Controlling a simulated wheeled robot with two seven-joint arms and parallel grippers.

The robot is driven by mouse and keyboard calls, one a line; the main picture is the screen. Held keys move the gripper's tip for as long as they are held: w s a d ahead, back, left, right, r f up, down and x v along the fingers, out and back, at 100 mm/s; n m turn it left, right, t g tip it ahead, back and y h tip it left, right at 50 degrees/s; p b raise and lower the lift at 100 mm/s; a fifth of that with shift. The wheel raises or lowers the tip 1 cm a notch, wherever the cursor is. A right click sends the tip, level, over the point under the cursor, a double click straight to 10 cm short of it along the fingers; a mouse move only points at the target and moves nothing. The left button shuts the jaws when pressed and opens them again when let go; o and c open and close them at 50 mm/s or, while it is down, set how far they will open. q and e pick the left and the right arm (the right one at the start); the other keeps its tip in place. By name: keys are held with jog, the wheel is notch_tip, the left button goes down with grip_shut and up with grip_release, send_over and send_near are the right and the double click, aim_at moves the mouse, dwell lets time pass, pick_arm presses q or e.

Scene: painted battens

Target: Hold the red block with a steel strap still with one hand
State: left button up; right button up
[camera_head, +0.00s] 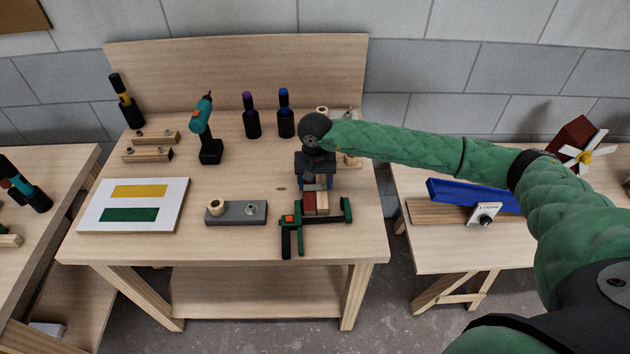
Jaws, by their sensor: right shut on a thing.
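The red block (309,206) stands near the front right of the middle bench, with a pale wooden piece (322,203) right beside it. My right gripper (316,182) comes down from above and behind and is shut on the red block; its fingers hide the block's far part. A steel strap cannot be made out clearly; a small grey patch shows by the fingertips. A green and black clamp (318,221) lies at the block's near side; whether it grips the block I cannot tell. My left gripper is not in view.
A blue bar (470,194) is on the right table. The bench middle is free.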

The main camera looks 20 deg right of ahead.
aim_at(315, 187)
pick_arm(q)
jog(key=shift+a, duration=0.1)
pick_arm(e)
jog(key=o, duration=1)
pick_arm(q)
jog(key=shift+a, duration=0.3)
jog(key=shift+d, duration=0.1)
pick_arm(e)
notch_tip(315, 187, up, 12)
